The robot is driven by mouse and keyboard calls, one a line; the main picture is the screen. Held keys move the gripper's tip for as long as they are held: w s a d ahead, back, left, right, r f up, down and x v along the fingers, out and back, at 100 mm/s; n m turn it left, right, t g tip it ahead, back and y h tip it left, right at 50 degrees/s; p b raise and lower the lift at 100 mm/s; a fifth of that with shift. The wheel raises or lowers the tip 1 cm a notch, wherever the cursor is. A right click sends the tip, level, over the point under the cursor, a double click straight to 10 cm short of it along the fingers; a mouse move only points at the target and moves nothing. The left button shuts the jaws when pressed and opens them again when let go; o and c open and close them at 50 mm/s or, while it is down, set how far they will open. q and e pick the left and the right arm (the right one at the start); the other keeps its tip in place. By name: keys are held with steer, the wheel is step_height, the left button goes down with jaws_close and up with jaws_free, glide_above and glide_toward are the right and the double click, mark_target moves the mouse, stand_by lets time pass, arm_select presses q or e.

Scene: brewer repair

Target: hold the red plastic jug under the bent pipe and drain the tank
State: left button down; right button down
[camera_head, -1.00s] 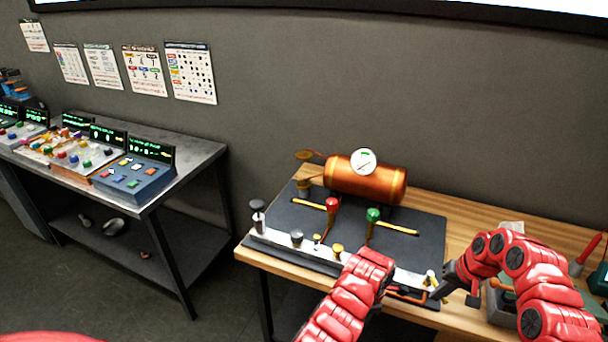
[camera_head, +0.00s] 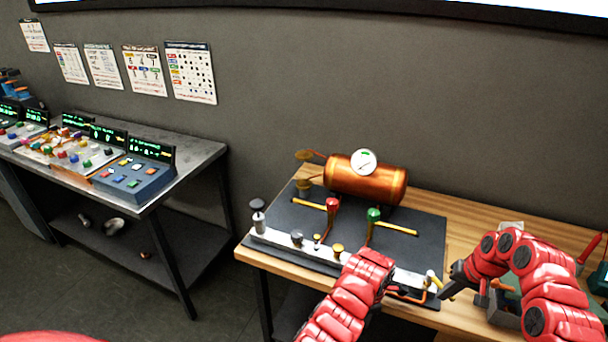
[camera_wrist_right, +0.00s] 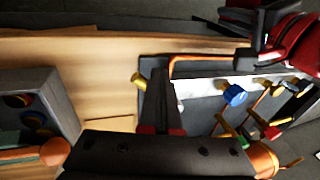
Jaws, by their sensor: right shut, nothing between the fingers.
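The copper-orange tank (camera_head: 345,180) with a white gauge lies on the dark board at the back of the wooden bench. A bent copper pipe (camera_head: 406,296) shows at the board's front right corner. No red jug can be made out. My right gripper (camera_head: 452,277) is just right of that corner, beside a yellow-tipped fitting (camera_head: 431,275). In the right wrist view its dark fingers (camera_wrist_right: 158,100) are together and empty. My left arm crosses the bench's front edge in the head view, hiding its gripper. The left gripper (camera_wrist_right: 262,40) shows partly in the right wrist view; its opening is unclear.
A red-handled lever (camera_head: 331,205) and a green-handled lever (camera_head: 374,215) stand before the tank. A white rail with several knobs runs along the board's front. A grey box (camera_head: 502,308) is at the right, near my right arm. Bare wood (camera_head: 470,215) lies right of the board.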

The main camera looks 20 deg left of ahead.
steer(key=shift+w+d, duration=0.1)
steer(key=shift+d, duration=0.2)
steer(key=shift+w, duration=0.1)
steer(key=shift+w+d, duration=0.3)
steer(key=shift+d, duration=0.1)
steer(key=shift+w+d, duration=0.4)
steer(key=shift+w, duration=0.1)
